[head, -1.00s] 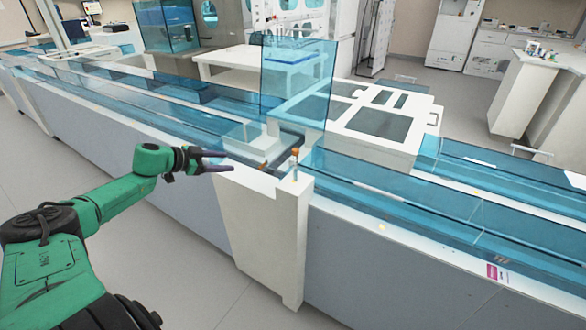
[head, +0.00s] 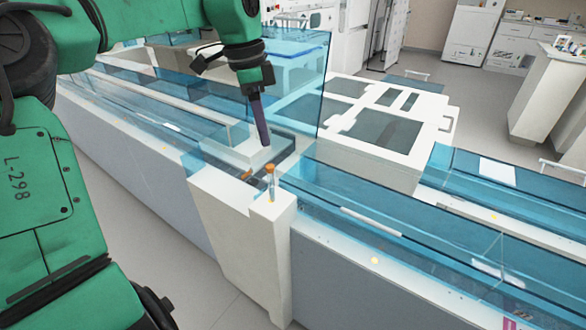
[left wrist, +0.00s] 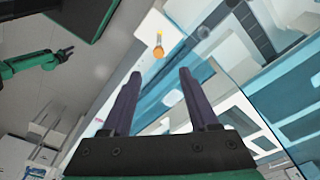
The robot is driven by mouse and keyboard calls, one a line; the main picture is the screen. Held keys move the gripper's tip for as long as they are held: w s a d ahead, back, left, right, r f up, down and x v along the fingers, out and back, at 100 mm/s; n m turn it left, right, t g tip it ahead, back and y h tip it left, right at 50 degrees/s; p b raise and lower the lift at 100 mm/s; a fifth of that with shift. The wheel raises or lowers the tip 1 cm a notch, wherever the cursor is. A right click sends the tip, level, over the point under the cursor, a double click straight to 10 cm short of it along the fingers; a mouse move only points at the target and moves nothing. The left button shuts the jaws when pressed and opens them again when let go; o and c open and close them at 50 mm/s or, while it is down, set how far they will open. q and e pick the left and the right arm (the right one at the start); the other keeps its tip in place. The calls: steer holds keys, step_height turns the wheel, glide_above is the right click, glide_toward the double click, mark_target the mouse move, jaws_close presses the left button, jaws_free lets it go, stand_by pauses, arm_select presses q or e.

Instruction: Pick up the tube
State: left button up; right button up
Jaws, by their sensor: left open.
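The tube (head: 270,184) is clear with an orange cap and stands upright on the corner of the white ledge in the head view. In the left wrist view the tube (left wrist: 158,46) shows cap-on beyond the fingertips. My left gripper (head: 264,143) points down above and behind the tube in the head view, apart from it. In the left wrist view my left gripper (left wrist: 158,72) has its two dark fingers apart with nothing between them. What looks like my right gripper (left wrist: 67,51) is small at the upper left of the left wrist view; its jaws are unclear.
The white ledge (head: 225,195) juts from the long track bench. Blue clear panels (head: 385,215) line the track, and a tall one (head: 300,75) stands behind my left gripper. Another orange-tipped item (head: 247,175) lies in the track left of the tube. Open floor (head: 150,230) lies in front.

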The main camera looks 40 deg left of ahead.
mark_target(271, 171)
arm_select(q)
steer(key=shift+w+f, duration=0.2)
steer(key=shift+w, duration=0.2)
steer(key=shift+s+f, duration=0.3)
steer(key=shift+f, duration=0.25)
steer(key=f, duration=0.3)
steer(key=s+f, duration=0.1)
steer(key=f, duration=0.1)
steer(key=shift+s+d+f, duration=0.1)
steer(key=shift+d+f, duration=0.1)
steer(key=shift+d, duration=0.1)
steer(key=f, duration=0.2)
steer(key=w+f+p, duration=0.1)
steer(key=f, duration=0.3)
steer(key=shift+w+d+f+p, duration=0.25)
steer(key=shift+f+p, duration=0.05)
steer(key=shift+p, duration=0.1)
steer(key=shift+f, duration=0.15)
steer(key=shift+w, duration=0.1)
steer(key=shift+c, duration=1.2)
jaws_close()
arm_select(e)
steer(key=shift+s+a+r, duration=0.1)
steer(key=shift+s+r, duration=0.45)
steer(key=shift+r, duration=0.35)
